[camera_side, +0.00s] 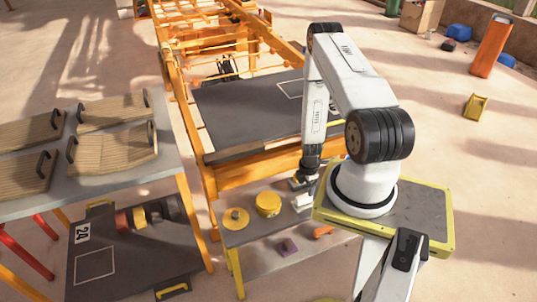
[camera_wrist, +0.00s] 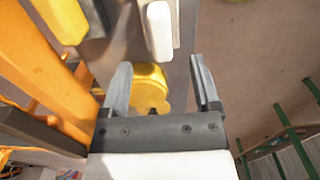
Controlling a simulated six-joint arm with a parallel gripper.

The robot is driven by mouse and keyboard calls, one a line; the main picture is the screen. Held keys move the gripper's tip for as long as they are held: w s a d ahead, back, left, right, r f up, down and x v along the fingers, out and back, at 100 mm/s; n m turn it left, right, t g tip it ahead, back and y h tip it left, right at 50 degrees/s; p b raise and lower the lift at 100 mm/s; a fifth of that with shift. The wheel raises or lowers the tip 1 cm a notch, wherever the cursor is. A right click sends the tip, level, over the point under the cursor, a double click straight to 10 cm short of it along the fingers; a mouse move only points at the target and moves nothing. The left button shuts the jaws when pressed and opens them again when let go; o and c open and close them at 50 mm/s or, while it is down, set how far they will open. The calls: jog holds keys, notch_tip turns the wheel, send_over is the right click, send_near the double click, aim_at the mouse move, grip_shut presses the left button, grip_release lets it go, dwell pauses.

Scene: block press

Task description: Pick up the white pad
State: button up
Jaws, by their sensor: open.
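The white pad (camera_wrist: 159,30) is a small, pale, rounded block in the upper middle of the wrist view. It lies just beyond my fingertips and roughly in line with the space between them. In the side view a small white shape (camera_side: 302,203), which looks like the pad, is at the edge of the low grey bench, right under my gripper (camera_side: 302,184). In the wrist view my gripper (camera_wrist: 158,63) is open, its two grey fingers apart with nothing held between them. I cannot tell the exact height of the fingers over the bench.
On the low grey bench (camera_side: 262,264) are a yellow round piece (camera_side: 268,204), a yellow disc with a knob (camera_side: 236,219), a purple block (camera_side: 287,247) and an orange piece (camera_side: 323,231). An orange frame (camera_side: 255,170) stands close behind.

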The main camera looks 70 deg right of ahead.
aim_at(305, 196)
jog(key=shift+f, duration=0.1)
jog(key=shift+f, duration=1.2)
jog(key=shift+f, duration=0.15)
jog(key=shift+f, duration=2.45)
grip_shut()
